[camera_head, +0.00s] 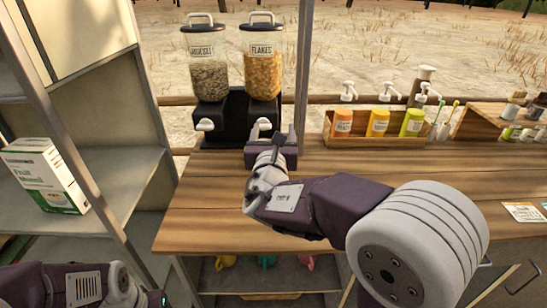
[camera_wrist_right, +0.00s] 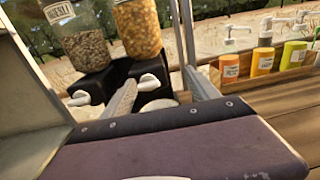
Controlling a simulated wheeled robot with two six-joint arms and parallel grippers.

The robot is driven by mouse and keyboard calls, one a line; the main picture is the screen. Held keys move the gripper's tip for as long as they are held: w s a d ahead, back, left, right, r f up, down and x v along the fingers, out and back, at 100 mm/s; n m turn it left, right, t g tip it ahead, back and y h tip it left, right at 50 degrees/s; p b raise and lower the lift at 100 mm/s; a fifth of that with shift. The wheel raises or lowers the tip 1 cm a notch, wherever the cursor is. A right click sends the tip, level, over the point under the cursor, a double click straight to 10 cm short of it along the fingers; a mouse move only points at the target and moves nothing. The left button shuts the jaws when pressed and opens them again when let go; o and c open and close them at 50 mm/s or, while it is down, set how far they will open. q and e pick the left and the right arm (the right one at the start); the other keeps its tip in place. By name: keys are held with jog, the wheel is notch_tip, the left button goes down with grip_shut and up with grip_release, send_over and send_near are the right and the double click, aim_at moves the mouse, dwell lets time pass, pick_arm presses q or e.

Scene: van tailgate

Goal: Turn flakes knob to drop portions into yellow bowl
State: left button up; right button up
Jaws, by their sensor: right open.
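The flakes dispenser (camera_head: 262,72), a clear jar of golden flakes with a label, stands at the back of the counter. Its white flakes knob (camera_wrist_right: 148,83) shows in the right wrist view, between the fingers of my right gripper (camera_wrist_right: 160,80). The right gripper (camera_head: 272,143) is open in front of the black stand, its fingers apart and pointing at the dispenser; I cannot tell whether either touches the knob. A pale rounded thing (camera_wrist_right: 158,105) shows low between the fingers, partly hidden. I cannot make out a yellow bowl. My left arm enters at the lower left; its gripper is out of view.
A muesli dispenser (camera_head: 208,75) stands just left of the flakes, its knob (camera_head: 205,125) close by. A wooden box (camera_head: 350,142) of pump bottles is to the right. A metal post (camera_head: 302,80) rises beside the dispensers. The front counter is mostly clear.

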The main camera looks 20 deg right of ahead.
aim_at(263, 127)
jog(key=a+f+y+b, duration=0.1)
jog(key=a+f+b, duration=0.1)
jog(key=a+f, duration=0.15)
jog(key=shift+n, duration=0.3)
jog(key=p+x, duration=0.1)
jog(key=x, duration=0.8)
jog(key=shift+d+r, duration=0.15)
pick_arm(q)
notch_tip(263, 127, down, 3)
jog(key=shift+f, duration=0.15)
